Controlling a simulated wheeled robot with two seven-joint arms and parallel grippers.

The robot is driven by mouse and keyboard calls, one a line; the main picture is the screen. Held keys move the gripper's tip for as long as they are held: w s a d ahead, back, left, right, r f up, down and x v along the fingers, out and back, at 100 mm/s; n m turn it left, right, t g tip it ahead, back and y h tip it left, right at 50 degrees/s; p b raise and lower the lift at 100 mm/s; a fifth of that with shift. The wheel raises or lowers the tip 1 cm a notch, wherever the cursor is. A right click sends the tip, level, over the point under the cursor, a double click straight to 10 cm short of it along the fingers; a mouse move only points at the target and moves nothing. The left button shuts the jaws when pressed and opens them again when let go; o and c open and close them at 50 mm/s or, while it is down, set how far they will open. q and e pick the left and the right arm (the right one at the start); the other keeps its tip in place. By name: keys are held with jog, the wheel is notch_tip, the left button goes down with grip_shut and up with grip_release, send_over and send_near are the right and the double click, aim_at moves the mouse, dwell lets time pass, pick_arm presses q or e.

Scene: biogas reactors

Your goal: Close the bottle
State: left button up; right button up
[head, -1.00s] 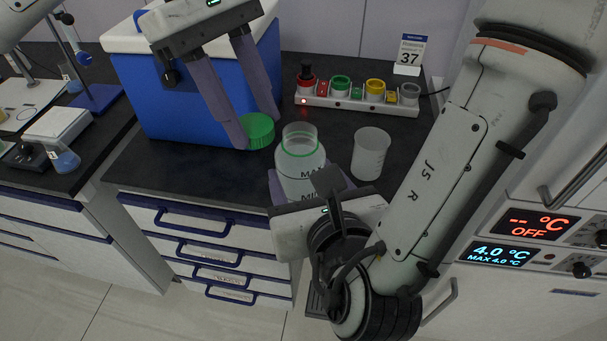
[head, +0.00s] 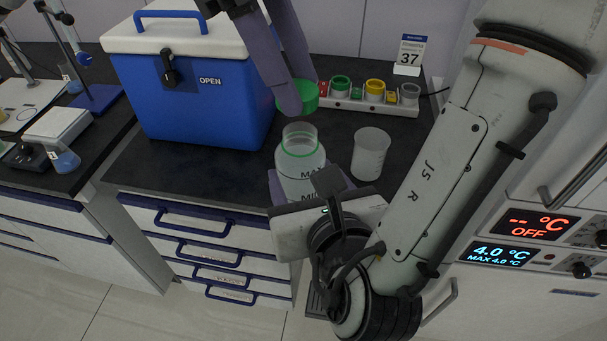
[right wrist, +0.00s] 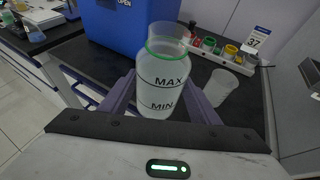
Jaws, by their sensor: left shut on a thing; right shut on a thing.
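The bottle (head: 298,165) is translucent, with a green ring at its neck and MAX and MIN marks. It stands upright with its mouth open; it also shows in the right wrist view (right wrist: 162,85). My right gripper (head: 311,185) is shut on the bottle's body, with fingers on both sides of it in the right wrist view. The green cap (head: 307,95) is in my left gripper (head: 296,98), which is shut on it. The cap is above and slightly behind the bottle mouth, apart from it. The left fingers hide part of the cap.
A blue cooler box (head: 200,100) with a white lid stands left of the bottle. A clear beaker (head: 370,153) stands close on the right. A rack (head: 360,103) with coloured caps and a number 37 sign (head: 410,52) are behind. The dark counter (head: 170,170) is bare at front left.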

aim_at(304, 133)
pick_arm(q)
jog(key=shift+f, duration=1.55)
jog(key=shift+s+d+r, duration=0.1)
jog(key=shift+d, duration=0.05)
jog(key=shift+f, duration=0.95)
jog(key=shift+f, duration=0.55)
